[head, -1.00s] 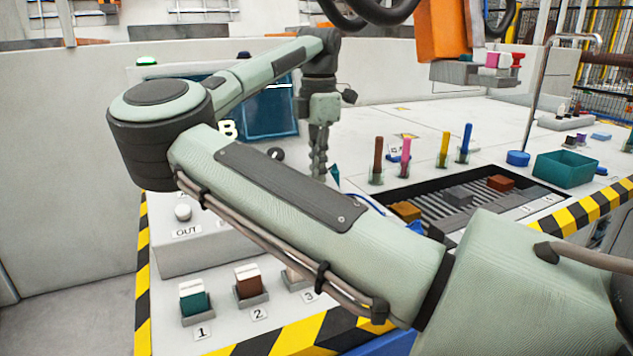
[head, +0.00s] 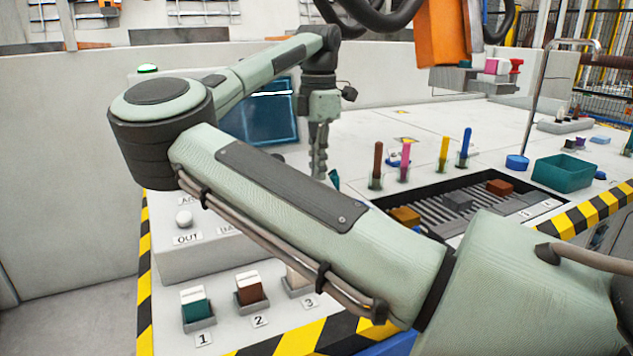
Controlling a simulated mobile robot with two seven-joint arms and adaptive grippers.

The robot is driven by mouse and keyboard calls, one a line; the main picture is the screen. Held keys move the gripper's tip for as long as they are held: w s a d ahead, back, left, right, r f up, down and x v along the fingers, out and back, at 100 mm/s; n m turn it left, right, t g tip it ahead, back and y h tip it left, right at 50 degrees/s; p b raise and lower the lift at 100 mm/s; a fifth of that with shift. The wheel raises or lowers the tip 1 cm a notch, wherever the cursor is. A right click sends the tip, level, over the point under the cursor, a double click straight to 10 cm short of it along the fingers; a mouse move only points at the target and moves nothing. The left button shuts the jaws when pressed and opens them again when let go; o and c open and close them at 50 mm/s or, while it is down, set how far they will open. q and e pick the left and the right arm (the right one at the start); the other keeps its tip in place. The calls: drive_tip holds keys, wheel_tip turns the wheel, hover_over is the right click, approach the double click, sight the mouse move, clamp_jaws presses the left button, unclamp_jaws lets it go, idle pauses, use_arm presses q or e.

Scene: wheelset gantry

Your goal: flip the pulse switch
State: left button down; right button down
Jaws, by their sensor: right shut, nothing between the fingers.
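No switch in the head view carries a readable "pulse" label. A grey control box (head: 190,260) at the lower left has a white round knob (head: 184,218) above an "OUT" label; another label beside it is partly covered by my right arm. In front are rocker switches: teal 1 (head: 196,306), brown 2 (head: 249,289) and a pale 3 (head: 297,281), mostly hidden by the arm. My right gripper (head: 319,172) points down behind my forearm, beyond the box and left of the coloured pegs. It is shut and empty. My left gripper is not in view.
A blue screen (head: 262,115) stands behind my right arm, with a green lamp (head: 147,69) at its left. Upright coloured pegs (head: 405,162), a dark slatted tray (head: 470,198) and a teal bin (head: 563,173) are to the right. An orange tool (head: 440,35) hangs above.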

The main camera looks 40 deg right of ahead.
drive_tip(key=shift+r+p, duration=1.25)
drive_tip(key=shift+r, duration=1)
